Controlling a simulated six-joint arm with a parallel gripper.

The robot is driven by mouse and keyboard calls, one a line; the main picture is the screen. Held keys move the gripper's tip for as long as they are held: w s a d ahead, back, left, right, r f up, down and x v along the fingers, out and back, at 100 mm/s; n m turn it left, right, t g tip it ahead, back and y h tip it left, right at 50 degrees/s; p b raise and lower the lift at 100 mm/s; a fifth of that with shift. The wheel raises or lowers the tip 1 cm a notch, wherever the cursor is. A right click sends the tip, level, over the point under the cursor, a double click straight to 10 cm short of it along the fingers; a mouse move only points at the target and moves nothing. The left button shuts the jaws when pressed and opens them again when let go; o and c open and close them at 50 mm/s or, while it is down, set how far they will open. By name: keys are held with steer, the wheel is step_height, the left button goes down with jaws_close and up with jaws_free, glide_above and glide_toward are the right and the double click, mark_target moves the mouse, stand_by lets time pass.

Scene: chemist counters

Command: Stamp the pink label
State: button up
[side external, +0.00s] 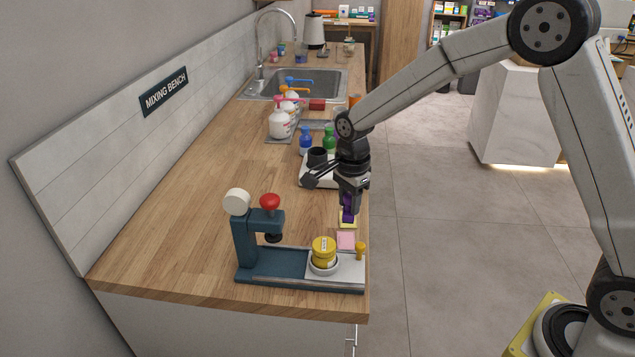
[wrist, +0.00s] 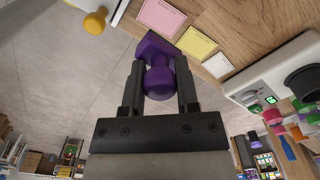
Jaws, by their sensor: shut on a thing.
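My gripper (side external: 350,194) is shut on a purple stamp (side external: 348,214), with its wider block end pointing away from the jaws. In the wrist view the stamp (wrist: 158,82) sits between the two fingers. The pink label (side external: 346,241) lies flat near the counter's right edge, just in front of the stamp in the side view. It also shows at the top of the wrist view (wrist: 162,17). The stamp appears close to the yellow label (side external: 349,224), partly covering it in the side view; whether they touch I cannot tell. A white label (wrist: 217,65) lies beside the yellow one.
A dark teal press (side external: 245,245) with a yellow jar (side external: 324,248) on its sliding plate stands at the counter's front.

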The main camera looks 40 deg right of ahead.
steer(key=shift+w+f, duration=0.15)
steer(key=shift+f, duration=0.1)
steer(key=shift+f, duration=0.15)
glide_above(346, 241)
steer(key=shift+f, duration=2.8)
steer(key=shift+f, duration=0.6)
steer(key=shift+r, duration=0.1)
steer(key=shift+r, duration=3.45)
steer(key=shift+r, duration=0.1)
